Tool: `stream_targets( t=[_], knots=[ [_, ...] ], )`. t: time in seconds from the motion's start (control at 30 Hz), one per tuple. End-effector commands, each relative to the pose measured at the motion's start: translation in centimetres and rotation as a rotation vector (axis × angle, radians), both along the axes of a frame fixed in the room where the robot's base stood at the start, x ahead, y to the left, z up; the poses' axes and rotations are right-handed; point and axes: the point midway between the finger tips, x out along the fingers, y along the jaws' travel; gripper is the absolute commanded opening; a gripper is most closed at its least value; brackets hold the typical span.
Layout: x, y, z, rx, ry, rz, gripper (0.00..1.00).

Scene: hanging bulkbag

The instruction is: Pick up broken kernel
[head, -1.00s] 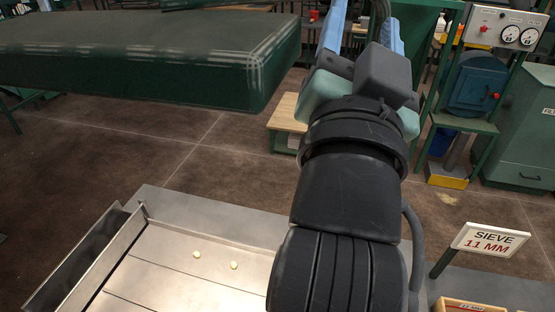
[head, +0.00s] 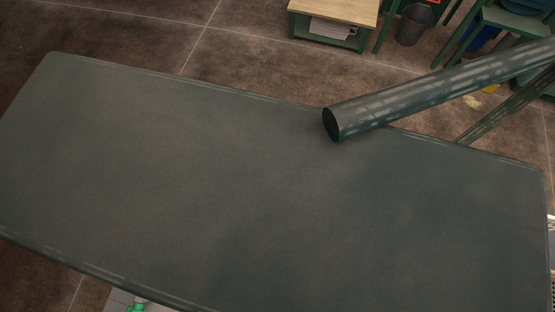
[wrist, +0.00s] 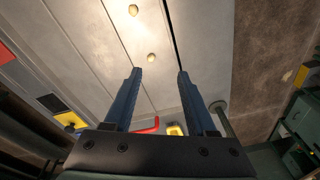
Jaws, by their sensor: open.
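Two small pale kernels lie on a bare metal tray (wrist: 95,45) in the wrist view. One kernel (wrist: 152,57) is just beyond and between my fingertips; the other kernel (wrist: 133,10) is farther off, near the top edge. I cannot tell which of them is broken. My gripper (wrist: 159,74) is open, its two blue fingers apart with nothing between them. Its height above the tray is unclear. In the head view, neither the kernels nor my gripper show; a large dark green panel (head: 250,190) fills most of that picture.
A dark green round beam (head: 430,92) reaches over the panel from the right. A wooden-topped bench (head: 335,10) and a bin (head: 413,25) stand on the brown floor beyond. In the wrist view, a red bar (wrist: 146,126) and a yellow piece (wrist: 175,130) show behind the fingers.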

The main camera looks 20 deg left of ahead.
Motion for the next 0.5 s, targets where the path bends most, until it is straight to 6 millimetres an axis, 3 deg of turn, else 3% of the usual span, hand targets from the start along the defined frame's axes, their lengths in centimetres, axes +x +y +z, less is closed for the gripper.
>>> stream_targets(
  t=[0.13,0.5],
  knots=[
    [-1.9,-0.5,-1.1,-0.024,0.063,-0.068,0.57],
    [-2.3,-1.2,-6.5,-0.023,0.064,-0.07,0.57]
  ],
)
